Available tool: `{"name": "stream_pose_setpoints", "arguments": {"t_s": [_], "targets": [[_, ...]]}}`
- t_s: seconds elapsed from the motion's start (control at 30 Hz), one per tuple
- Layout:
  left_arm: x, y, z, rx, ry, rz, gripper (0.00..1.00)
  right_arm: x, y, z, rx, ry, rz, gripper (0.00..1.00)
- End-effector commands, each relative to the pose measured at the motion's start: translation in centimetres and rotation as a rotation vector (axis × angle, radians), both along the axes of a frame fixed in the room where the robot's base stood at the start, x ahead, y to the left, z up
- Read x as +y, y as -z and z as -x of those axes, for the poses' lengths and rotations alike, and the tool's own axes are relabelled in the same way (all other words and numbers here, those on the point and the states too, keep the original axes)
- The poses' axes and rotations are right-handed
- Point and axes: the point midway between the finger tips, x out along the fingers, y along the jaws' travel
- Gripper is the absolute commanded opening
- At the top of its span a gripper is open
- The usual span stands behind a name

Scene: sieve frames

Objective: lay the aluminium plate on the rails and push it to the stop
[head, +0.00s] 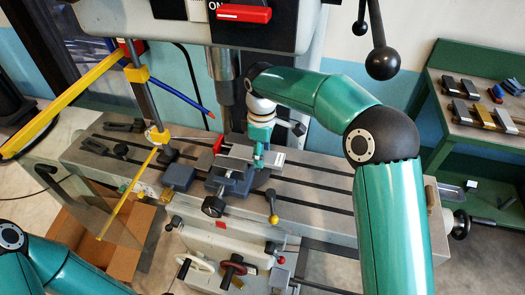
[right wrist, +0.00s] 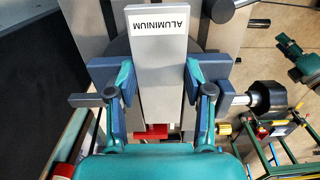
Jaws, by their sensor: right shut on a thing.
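The aluminium plate (right wrist: 160,70) is a flat grey bar with a white "ALUMINIUM" label at its far end in the right wrist view. In the head view its pale label end (head: 273,158) shows at the vise. My right gripper (right wrist: 158,85) is shut on the plate, one teal finger along each long side. In the head view the right gripper (head: 258,156) points down over the blue-grey vise (head: 233,180). Blue vise jaws (right wrist: 218,68) flank the plate. The rails are hidden, so I cannot tell whether the plate touches them. My left gripper is out of view.
The vise stands on the slotted machine table (head: 320,185), below the spindle (head: 222,65). A red piece (right wrist: 156,131) lies near the plate's near end. A yellow rod (head: 127,195) hangs at the left. A green bench (head: 470,130) with metal blocks stands at the right.

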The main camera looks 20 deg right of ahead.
Motion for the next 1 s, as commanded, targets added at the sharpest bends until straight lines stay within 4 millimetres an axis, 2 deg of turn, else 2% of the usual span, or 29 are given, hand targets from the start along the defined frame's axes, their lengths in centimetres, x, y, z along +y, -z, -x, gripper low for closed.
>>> {"name": "stream_pose_setpoints", "arguments": {"t_s": [0.8, 0.83, 1.0], "targets": [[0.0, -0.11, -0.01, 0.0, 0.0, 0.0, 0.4, 0.03, 0.42, 0.06, 0.004, -0.001, 0.0, 0.0], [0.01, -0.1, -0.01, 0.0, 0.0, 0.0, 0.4, 0.03, 0.44, 0.06, 0.004, -0.001, 0.001, 0.53], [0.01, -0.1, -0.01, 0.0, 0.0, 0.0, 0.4, 0.01, 0.39, 0.05, 0.003, -0.001, 0.001, 0.81]]}}
